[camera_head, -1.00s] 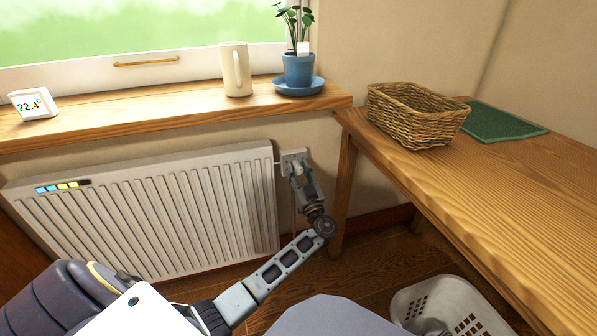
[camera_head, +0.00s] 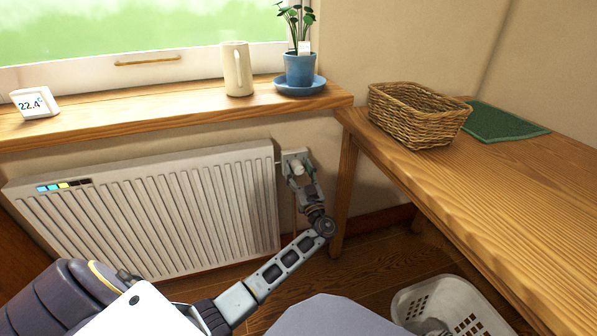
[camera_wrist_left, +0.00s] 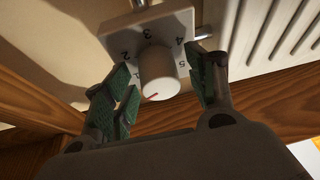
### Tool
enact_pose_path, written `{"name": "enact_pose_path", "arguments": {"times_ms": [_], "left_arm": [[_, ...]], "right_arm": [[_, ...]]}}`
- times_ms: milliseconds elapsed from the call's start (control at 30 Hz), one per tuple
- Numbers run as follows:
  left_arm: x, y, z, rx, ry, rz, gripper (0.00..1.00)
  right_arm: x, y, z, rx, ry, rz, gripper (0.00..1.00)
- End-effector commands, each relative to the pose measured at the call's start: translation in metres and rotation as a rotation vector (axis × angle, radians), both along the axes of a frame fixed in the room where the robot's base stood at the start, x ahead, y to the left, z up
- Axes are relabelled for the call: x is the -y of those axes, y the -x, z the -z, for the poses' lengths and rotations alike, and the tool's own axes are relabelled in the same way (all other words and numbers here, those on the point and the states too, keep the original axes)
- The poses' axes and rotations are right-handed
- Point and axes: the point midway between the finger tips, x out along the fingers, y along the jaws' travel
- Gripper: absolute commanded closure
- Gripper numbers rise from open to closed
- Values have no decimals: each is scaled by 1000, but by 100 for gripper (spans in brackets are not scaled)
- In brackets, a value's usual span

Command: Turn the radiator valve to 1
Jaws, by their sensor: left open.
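The radiator valve's white round knob (camera_wrist_left: 158,80) sits on a square plate (camera_wrist_left: 178,27) marked with numbers, of which 2, 3, 4 and 5 read clearly in the left wrist view. The 1 is partly hidden beside the left-hand finger. A red mark on the knob's face is at its lower left; I cannot tell exactly which number it matches. My left gripper (camera_head: 299,177) is open, with green-padded fingers on either side of the knob and apart from it. The knob also shows in the head view (camera_head: 297,168). My right gripper is not in view.
The white radiator (camera_head: 150,215) has a small coloured bar (camera_head: 62,186) at its top left. The wooden bench (camera_head: 490,190) with a wicker basket (camera_head: 415,122) stands right of the valve. The window sill (camera_head: 180,112) is above. A white laundry basket (camera_head: 405,300) is on the floor.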

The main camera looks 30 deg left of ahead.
Motion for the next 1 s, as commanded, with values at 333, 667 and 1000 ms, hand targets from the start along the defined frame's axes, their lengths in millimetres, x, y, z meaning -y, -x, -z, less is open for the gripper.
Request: {"name": "enact_pose_path", "arguments": {"times_ms": [333, 667, 1000], "left_arm": [[21, 16, 12, -2, 1, 1, 43], [58, 44, 30, -2, 1, 1, 43], [84, 64, 43, -1, 0, 0, 43]], "right_arm": [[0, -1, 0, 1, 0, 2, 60], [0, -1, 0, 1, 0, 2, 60], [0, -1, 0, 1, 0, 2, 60]]}}
